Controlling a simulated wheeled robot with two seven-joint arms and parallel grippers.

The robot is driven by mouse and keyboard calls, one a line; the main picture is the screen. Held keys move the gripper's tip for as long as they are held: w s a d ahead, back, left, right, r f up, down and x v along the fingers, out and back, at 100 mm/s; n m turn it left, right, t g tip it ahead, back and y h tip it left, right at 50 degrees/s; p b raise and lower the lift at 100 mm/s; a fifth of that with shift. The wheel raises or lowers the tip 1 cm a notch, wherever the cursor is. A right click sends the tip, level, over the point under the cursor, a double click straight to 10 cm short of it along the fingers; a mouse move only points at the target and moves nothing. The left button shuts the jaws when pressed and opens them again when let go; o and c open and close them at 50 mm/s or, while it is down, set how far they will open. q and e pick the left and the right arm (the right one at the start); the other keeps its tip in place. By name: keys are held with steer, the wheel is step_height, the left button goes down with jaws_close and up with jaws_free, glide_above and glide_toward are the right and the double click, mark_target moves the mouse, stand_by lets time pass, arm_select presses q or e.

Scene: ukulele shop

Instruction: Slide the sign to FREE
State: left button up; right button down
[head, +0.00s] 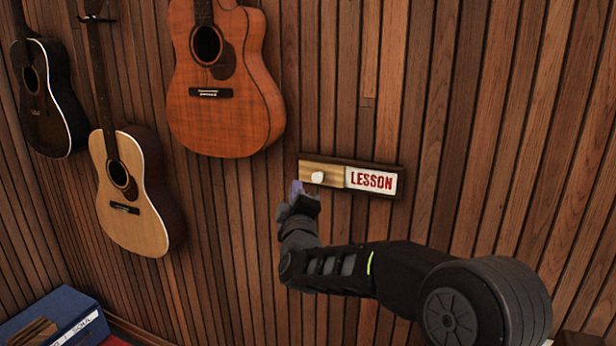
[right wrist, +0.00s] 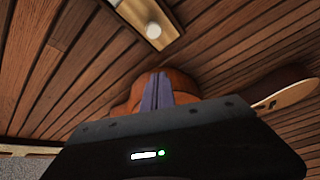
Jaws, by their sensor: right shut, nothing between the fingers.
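The sign (head: 350,176) is a dark wooden frame on the slatted wall, with a pale wooden slider (head: 330,180) over its left part. Red letters reading LESSON (head: 372,181) show on white at the right. A white round knob (head: 317,177) sits on the slider. In the right wrist view the knob (right wrist: 154,30) and slider show at the top. My right gripper (head: 296,188) is shut and empty, just below and left of the knob, apart from it in the right wrist view. Its purple fingers (right wrist: 157,92) are together. My left gripper is not in view.
Several guitars hang at the left: an orange-brown one (head: 222,105), a pale one (head: 130,205) and a black one (head: 45,110). A blue box (head: 75,305) stands at the lower left. The wall right of the sign is clear.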

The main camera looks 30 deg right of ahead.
mark_target(309, 177)
steer(key=p+x, duration=0.4)
steer(key=x, duration=0.6)
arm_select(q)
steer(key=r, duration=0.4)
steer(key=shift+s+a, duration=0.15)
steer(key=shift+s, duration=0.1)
arm_select(e)
steer(key=s+d+f, duration=0.2)
steer(key=shift+s+d, duration=0.1)
steer(key=shift+d, duration=0.2)
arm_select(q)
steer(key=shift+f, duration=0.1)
arm_select(e)
steer(key=shift+d, duration=0.1)
